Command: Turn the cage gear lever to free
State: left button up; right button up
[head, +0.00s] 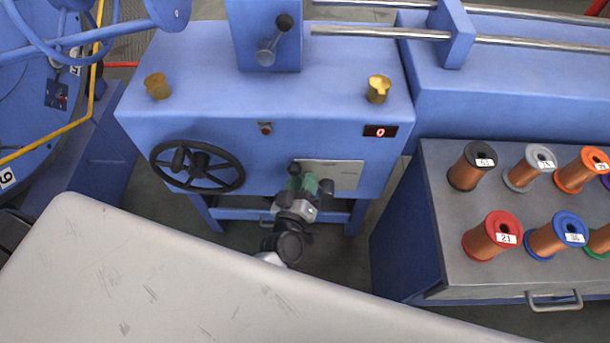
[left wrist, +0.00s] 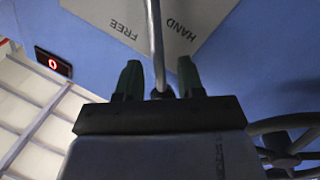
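The cage gear lever shows in the left wrist view as a thin metal rod (left wrist: 155,40), running down between my fingers to a dark end partly hidden by the gripper. Behind it is a grey plate (left wrist: 205,15) with the words FREE and HAND upside down; the rod passes between the two words. The plate also shows on the machine front in the head view (head: 345,174). My left gripper (left wrist: 158,80) has its green fingers apart on either side of the rod, with a gap on each side. In the head view the left gripper (head: 303,184) covers most of the lever. My right gripper is not in view.
The blue machine (head: 220,95) carries a black handwheel (head: 197,167) left of the gripper and a red display (head: 380,131) at right. A second lever (head: 268,48) stands on top. A grey bench with several spools (head: 492,236) is at right. A pale panel (head: 180,285) fills the foreground.

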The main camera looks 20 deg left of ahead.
pick_arm(q)
jog(key=shift+w, duration=0.9)
jog(key=shift+c, duration=0.3)
grip_shut()
